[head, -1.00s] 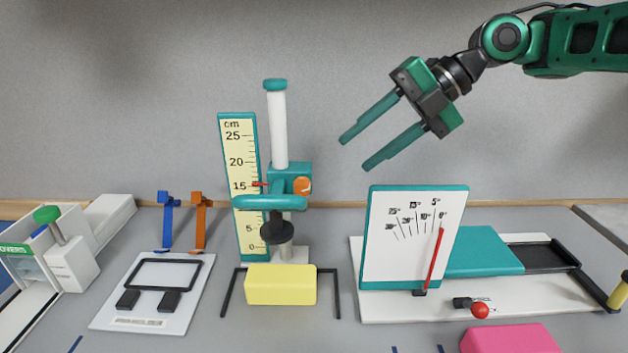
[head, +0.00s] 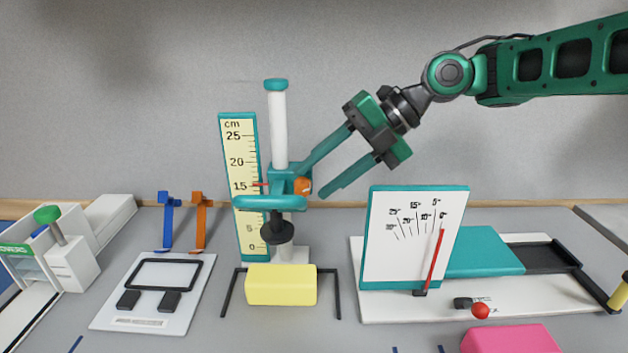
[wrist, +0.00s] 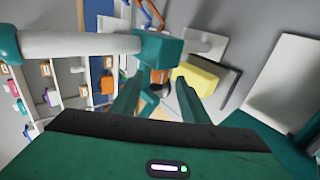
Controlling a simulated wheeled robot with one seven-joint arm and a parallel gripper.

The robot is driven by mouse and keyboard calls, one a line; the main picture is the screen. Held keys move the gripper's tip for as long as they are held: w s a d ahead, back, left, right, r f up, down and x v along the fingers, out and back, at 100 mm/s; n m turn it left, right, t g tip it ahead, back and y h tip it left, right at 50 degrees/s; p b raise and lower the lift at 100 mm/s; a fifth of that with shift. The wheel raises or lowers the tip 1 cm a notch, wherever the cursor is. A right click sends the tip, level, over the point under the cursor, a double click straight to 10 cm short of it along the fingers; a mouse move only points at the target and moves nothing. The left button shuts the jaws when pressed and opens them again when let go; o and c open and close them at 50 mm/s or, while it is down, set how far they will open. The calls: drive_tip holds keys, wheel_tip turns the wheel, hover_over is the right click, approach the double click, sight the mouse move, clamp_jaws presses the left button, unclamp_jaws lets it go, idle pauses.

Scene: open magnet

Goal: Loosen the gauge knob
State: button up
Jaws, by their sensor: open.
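The orange gauge knob (head: 302,186) sits on the right side of the teal carriage (head: 283,177) on the white post (head: 278,125) in the head view. A red pointer there is near 15 on the cm scale (head: 240,180). My gripper (head: 312,182) is open, its fingers pointing down-left at the knob. In the head view the upper fingertip overlaps the carriage edge and the lower one is just right of the knob. In the wrist view the knob (wrist: 158,76) shows between the fingers (wrist: 158,84). I cannot tell whether either finger touches it.
A yellow block (head: 280,285) lies below the post, between black brackets. The white dial board (head: 412,235) with a red needle stands below and right of my gripper. Orange and blue holders (head: 199,220) stand at left. The air above is clear.

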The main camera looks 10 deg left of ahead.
drive_tip(key=shift+x, duration=1)
clamp_jaws()
drive_tip(key=shift+s+a, duration=0.1)
